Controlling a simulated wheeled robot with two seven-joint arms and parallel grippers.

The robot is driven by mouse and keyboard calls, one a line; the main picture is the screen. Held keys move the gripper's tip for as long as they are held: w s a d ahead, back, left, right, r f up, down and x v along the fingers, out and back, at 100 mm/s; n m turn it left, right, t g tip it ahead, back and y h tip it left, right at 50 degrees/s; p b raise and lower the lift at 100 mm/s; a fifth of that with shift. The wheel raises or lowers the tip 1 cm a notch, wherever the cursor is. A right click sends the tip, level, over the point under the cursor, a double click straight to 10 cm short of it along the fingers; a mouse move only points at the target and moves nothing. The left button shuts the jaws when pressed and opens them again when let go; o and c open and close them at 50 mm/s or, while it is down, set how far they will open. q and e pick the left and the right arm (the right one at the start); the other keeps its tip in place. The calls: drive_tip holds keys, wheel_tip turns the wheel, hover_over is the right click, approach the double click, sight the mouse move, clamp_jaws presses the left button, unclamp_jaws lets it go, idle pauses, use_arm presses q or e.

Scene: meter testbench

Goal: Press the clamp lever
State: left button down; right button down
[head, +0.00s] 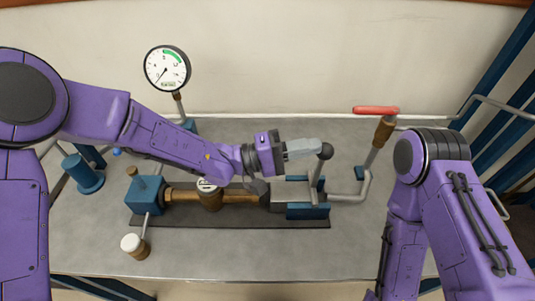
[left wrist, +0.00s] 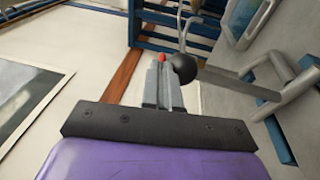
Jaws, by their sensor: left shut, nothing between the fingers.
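The clamp lever (head: 318,168) is a grey rod with a dark ball knob (head: 326,151) at its top, and it stands up from the clamp at the right end of the bench fixture. My left gripper (head: 317,147) is shut and empty, its grey fingers pointing right with their tips right at the knob. In the left wrist view the shut fingers (left wrist: 163,85) have the dark ball knob (left wrist: 184,68) close beside their tips, on the right. I cannot tell whether they touch. My right gripper is out of view; only my right arm shows.
A brass meter (head: 209,195) sits in the pipe line left of the clamp. A pressure gauge (head: 167,68) stands at the back. A red valve handle (head: 376,110) is on a pipe at the right. A white-capped cup (head: 134,245) stands in front. The front middle of the bench is clear.

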use_arm(q)
drive_tip(key=d, duration=0.8)
drive_tip(key=shift+d+f, duration=0.25)
drive_tip(key=shift+d, duration=0.15)
drive_tip(key=shift+r, duration=0.1)
drive_tip(key=a+r+p, duration=0.1)
drive_tip(key=a+r, duration=0.1)
drive_tip(key=r, duration=0.1)
drive_tip(key=a+r+p, duration=0.1)
drive_tip(key=shift+s+a+r+p, duration=0.25)
drive_tip(key=shift+s+a+p, duration=0.05)
drive_tip(key=shift+s+a, duration=0.05)
drive_tip(key=s+a+r+b, duration=0.1)
drive_tip(key=a+r, duration=0.3)
drive_tip(key=r, duration=0.2)
drive_tip(key=shift+s+a+r, duration=0.2)
drive_tip(key=shift+a, duration=0.15)
